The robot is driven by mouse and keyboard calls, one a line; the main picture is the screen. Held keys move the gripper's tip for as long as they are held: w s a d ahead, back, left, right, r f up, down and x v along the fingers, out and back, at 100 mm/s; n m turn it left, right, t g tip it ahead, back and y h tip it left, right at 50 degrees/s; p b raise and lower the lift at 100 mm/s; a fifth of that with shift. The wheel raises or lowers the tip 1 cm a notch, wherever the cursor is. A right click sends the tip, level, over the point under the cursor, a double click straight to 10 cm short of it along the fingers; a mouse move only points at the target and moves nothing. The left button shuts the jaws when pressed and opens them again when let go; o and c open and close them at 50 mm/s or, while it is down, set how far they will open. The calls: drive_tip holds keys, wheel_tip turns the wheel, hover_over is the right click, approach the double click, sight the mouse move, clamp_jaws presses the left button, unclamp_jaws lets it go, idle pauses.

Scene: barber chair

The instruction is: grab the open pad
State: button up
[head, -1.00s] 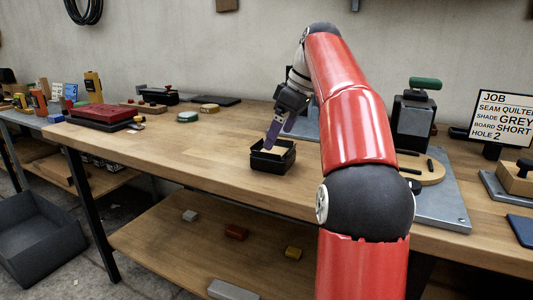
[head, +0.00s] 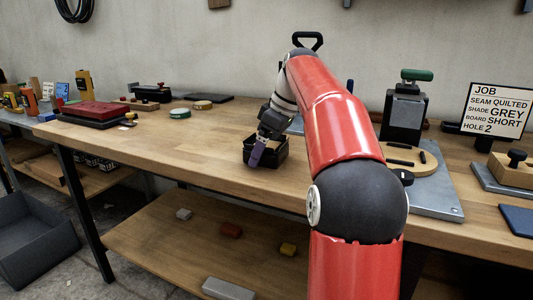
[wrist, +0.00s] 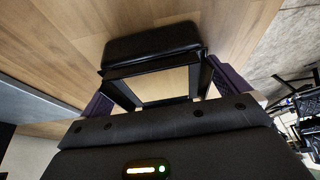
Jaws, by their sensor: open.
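The open pad (head: 281,158) is a black, box-like piece with an open top, standing near the front edge of the wooden bench. In the wrist view it shows as a rounded black padded block (wrist: 152,42) with a black open frame, and a light wood-coloured face inside. My gripper (head: 257,152) is tilted down at the pad, one purple finger in front of its near left side. In the wrist view my gripper (wrist: 163,88) is open, with a purple finger on either side of the frame. I cannot tell whether the fingers touch it.
A black device with a green handle (head: 416,75) stands on a grey plate (head: 440,203) to the right. A red case (head: 97,109) and small round tins (head: 180,113) lie to the left. Bare bench lies left of the pad. A lower shelf (head: 160,245) holds small blocks.

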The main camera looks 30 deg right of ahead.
drive_tip(key=shift+f, duration=0.2)
drive_tip(key=c, duration=1)
drive_tip(key=shift+c, duration=0.2)
drive_tip(key=shift+r, duration=0.15)
wheel_tip(320, 180, up, 9)
drive_tip(key=shift+w+p, duration=0.1)
drive_tip(key=shift+p, duration=0.6)
drive_tip(key=shift+r, duration=0.55)
